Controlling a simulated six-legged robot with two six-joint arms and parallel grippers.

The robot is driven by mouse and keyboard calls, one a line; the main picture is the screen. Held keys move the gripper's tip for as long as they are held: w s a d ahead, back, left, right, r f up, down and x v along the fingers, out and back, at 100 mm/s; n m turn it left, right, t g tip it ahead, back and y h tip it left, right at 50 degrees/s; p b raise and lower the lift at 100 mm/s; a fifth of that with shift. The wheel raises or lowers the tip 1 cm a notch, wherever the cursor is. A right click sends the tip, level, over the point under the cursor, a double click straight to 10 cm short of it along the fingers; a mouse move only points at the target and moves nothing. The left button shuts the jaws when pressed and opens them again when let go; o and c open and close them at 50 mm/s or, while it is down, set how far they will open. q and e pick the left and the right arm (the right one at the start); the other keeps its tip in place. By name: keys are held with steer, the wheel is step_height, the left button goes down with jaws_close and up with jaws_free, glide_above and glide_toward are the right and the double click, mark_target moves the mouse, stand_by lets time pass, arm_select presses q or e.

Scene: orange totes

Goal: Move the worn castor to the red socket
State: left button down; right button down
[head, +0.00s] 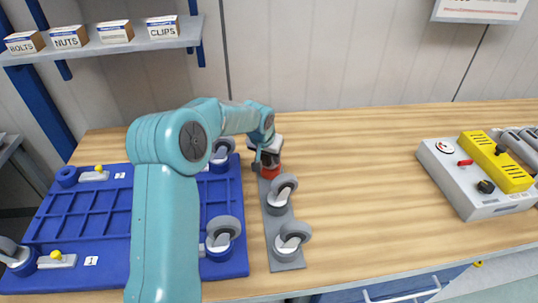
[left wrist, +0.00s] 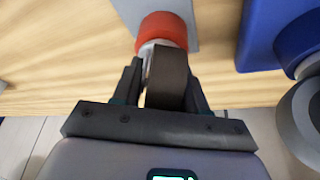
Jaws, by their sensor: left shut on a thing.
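The red socket (head: 269,171) is at the far end of a grey strip (head: 287,265) on the wooden bench. It also shows in the left wrist view (left wrist: 163,27). My left gripper (left wrist: 164,78) is shut on a castor with a dark brown wheel (left wrist: 168,77), taken to be the worn castor. The castor's pale metal base meets the red socket; the views do not show whether it is fully seated. In the head view my left gripper (head: 266,154) is over the socket and partly hides the castor. My right gripper is out of view.
Two grey-wheeled castors (head: 282,190) (head: 292,238) stand nearer on the strip. Left is a blue frame (head: 85,215) with castors at its corners, partly hidden by my arm. A control box (head: 478,190) sits at right. The bench between is clear.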

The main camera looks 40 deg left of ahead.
arm_select(q)
steer(key=shift+f, duration=0.1)
steer(key=c, duration=0.5)
jaws_free()
steer(key=b+v, duration=0.1)
steer(key=v, duration=1.5)
steer(key=shift+s+r+b, duration=0.1)
steer(key=shift+r+b, duration=0.1)
steer(key=shift+b, duration=0.1)
steer(key=shift+d+f, duration=0.1)
steer(key=shift+d, duration=0.05)
